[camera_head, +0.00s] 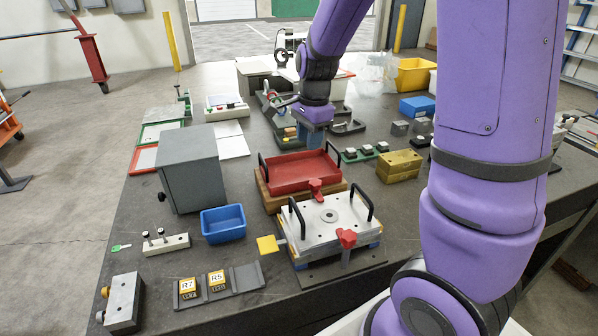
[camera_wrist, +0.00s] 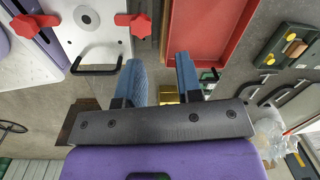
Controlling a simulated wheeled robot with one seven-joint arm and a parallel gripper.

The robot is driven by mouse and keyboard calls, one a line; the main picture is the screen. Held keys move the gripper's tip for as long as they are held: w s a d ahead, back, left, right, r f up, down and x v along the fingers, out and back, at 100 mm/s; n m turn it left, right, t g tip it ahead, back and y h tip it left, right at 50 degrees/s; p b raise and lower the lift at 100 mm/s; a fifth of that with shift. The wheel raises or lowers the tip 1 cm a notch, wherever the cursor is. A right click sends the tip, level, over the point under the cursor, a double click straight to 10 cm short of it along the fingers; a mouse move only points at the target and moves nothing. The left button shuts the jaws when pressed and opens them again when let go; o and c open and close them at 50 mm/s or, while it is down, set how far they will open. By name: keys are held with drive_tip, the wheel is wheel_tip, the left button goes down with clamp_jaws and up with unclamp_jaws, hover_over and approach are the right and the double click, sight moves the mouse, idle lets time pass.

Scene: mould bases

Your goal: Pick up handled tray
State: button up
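The handled tray (camera_head: 300,171) is a shallow red tray with a black handle at each of its left and right ends. It rests on a wooden block (camera_head: 272,203) in the middle of the table, behind a mould base (camera_head: 325,222). In the wrist view the red tray (camera_wrist: 212,25) fills the top right of centre, with one dark handle near its lower end. My gripper (camera_wrist: 158,62) is open and empty, its two blue fingers apart. In the head view my gripper (camera_head: 303,136) hangs just beyond the tray's back edge, not visibly touching it.
The mould base has black handles and red clamp knobs. A grey cabinet (camera_head: 190,168) and blue bin (camera_head: 223,223) stand left of the tray. Gold blocks (camera_head: 399,166) and a green strip with small parts (camera_head: 366,154) lie right. Black clamps (camera_head: 347,128) lie near my gripper.

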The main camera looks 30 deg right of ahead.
drive_tip(key=w+f+m, duration=0.1)
drive_tip(key=f, duration=0.4)
drive_tip(key=d+f+m, duration=0.1)
drive_tip(key=f, duration=0.4)
drive_tip(key=w+f+m, duration=0.1)
drive_tip(key=f, duration=0.4)
drive_tip(key=shift+w+d+f+g, duration=0.3)
drive_tip(key=shift+w, duration=0.05)
drive_tip(key=shift+c, duration=0.2)
clamp_jaws()
